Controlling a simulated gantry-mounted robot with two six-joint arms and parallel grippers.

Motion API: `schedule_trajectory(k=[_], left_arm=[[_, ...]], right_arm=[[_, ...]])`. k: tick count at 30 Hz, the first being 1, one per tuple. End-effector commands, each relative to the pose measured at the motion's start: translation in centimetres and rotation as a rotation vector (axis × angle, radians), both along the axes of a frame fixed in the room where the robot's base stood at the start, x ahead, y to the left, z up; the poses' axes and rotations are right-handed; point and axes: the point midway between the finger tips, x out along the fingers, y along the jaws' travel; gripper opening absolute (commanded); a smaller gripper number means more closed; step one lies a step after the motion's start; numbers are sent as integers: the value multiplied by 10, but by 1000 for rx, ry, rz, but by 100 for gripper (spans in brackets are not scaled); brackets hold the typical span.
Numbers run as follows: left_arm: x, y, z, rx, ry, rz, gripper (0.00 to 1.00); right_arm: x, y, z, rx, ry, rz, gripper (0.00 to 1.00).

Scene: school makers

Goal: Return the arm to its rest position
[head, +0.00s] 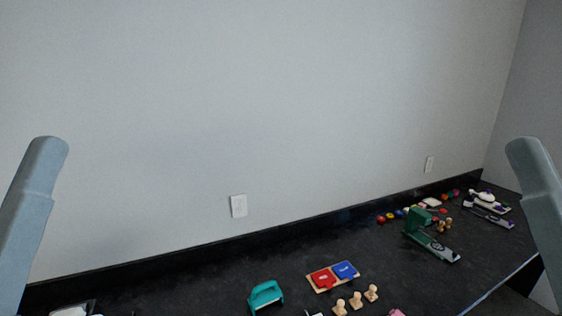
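Only parts of my two arms show in the head view, as grey-blue links: my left arm (35,215) at the left edge and my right arm (545,210) at the right edge. Both links stand raised and tilted, in front of the wall and counter. Neither gripper is in the picture, so I cannot see their fingers or anything in them.
A black counter (215,275) runs along the grey wall. On it are a teal handled tool (265,296), a board with red and blue pieces (322,279), wooden stamps (356,300), a green press-like device (420,225), and small coloured items farther right.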

Motion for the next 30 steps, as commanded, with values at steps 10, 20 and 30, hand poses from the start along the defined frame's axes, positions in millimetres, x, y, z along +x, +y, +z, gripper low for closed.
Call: schedule_trajectory(k=[10,20,30], left_arm=[[1,0,191,1,2,1,73],[1,0,292,2,4,1,73],[1,0,291,2,3,1,73]], right_arm=[[0,0,191,0,1,0,50],[0,0,292,0,1,0,50],[0,0,291,0,2,0,50]])
